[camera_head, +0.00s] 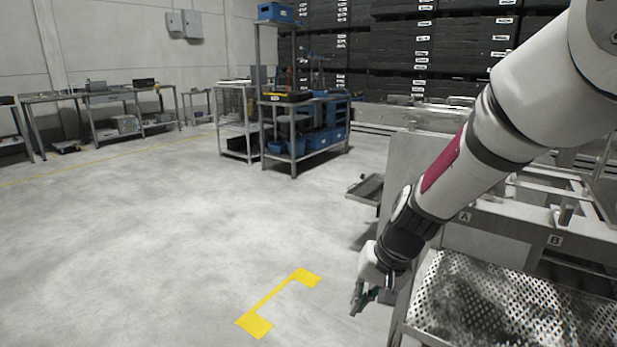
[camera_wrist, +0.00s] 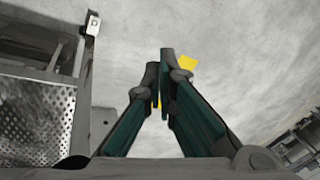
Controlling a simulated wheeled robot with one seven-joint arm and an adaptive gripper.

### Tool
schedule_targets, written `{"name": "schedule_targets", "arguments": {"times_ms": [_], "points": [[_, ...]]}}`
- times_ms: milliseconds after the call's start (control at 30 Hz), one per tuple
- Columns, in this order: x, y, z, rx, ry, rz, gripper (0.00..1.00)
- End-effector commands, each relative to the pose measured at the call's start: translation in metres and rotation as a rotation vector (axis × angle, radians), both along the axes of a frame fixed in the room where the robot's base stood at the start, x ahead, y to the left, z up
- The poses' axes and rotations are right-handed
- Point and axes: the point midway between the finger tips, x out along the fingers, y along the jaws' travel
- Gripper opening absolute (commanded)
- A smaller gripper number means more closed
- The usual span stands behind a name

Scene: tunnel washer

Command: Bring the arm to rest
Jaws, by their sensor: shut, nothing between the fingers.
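My gripper (camera_head: 361,299) hangs at the end of my white arm, low in the lower right of the head view. It is beside the left end of a perforated metal tray (camera_head: 505,305) and above the grey floor. In the wrist view my gripper (camera_wrist: 162,58) has its green-lined fingers shut with nothing between them. A yellow floor marking (camera_wrist: 188,63) shows just beyond the fingertips there. The same yellow marking (camera_head: 277,302) lies on the floor left of my gripper in the head view.
The metal washer frame (camera_head: 495,215) with labels A and B stands close on the right. A shelf rack with blue bins (camera_head: 322,140) stands at the back centre. Workbenches (camera_head: 100,97) line the left wall. The floor (camera_head: 130,240) on the left is clear.

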Motion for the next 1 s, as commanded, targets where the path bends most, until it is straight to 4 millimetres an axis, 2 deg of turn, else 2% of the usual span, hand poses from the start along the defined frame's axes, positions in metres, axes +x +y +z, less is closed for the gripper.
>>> {"name": "schedule_targets", "arguments": {"times_ms": [33,200,300,500,700,1000], "points": [[-0.014,-0.002,0.019,-0.006,-0.005,0.019,0.00],[-0.071,-0.010,0.066,-0.037,0.015,0.079,0.00],[-0.107,-0.018,0.088,-0.064,0.031,0.107,0.00],[-0.183,-0.037,0.119,-0.129,0.066,0.142,0.00],[-0.254,-0.058,0.133,-0.203,0.103,0.151,0.00],[-0.321,-0.082,0.135,-0.280,0.142,0.137,0.00]]}}
